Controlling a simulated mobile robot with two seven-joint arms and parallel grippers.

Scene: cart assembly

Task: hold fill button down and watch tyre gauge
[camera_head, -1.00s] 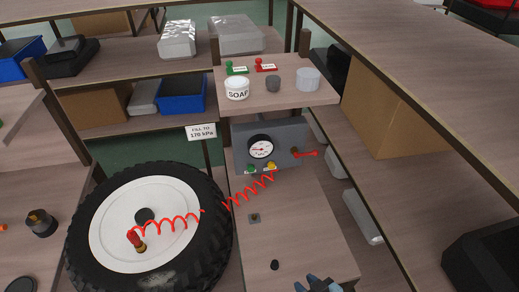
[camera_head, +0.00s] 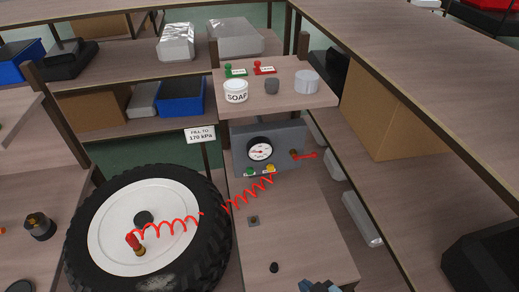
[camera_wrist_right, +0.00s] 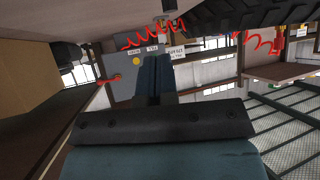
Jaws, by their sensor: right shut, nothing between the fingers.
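The tyre gauge (camera_head: 260,151) is a white dial with a black rim on a grey box; its needle is too small to read. A green button (camera_head: 250,171) and a yellow button (camera_head: 270,168) sit low on the box; their labels are too small to read. My right gripper (camera_head: 318,287) shows only at the bottom edge, well in front of the box and touching neither button. In the right wrist view its fingers (camera_wrist_right: 154,75) are shut and empty, with the grey box (camera_wrist_right: 122,72) and yellow button (camera_wrist_right: 136,61) beyond. My left gripper is out of view.
A red coiled hose (camera_head: 250,191) runs from the box to the valve of the big tyre (camera_head: 213,240). A sign (camera_head: 201,134) reads fill to 170 kPa. A red lever (camera_head: 304,155) sticks out at the box's right. A shelf (camera_head: 300,104) with a soap tub overhangs the box.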

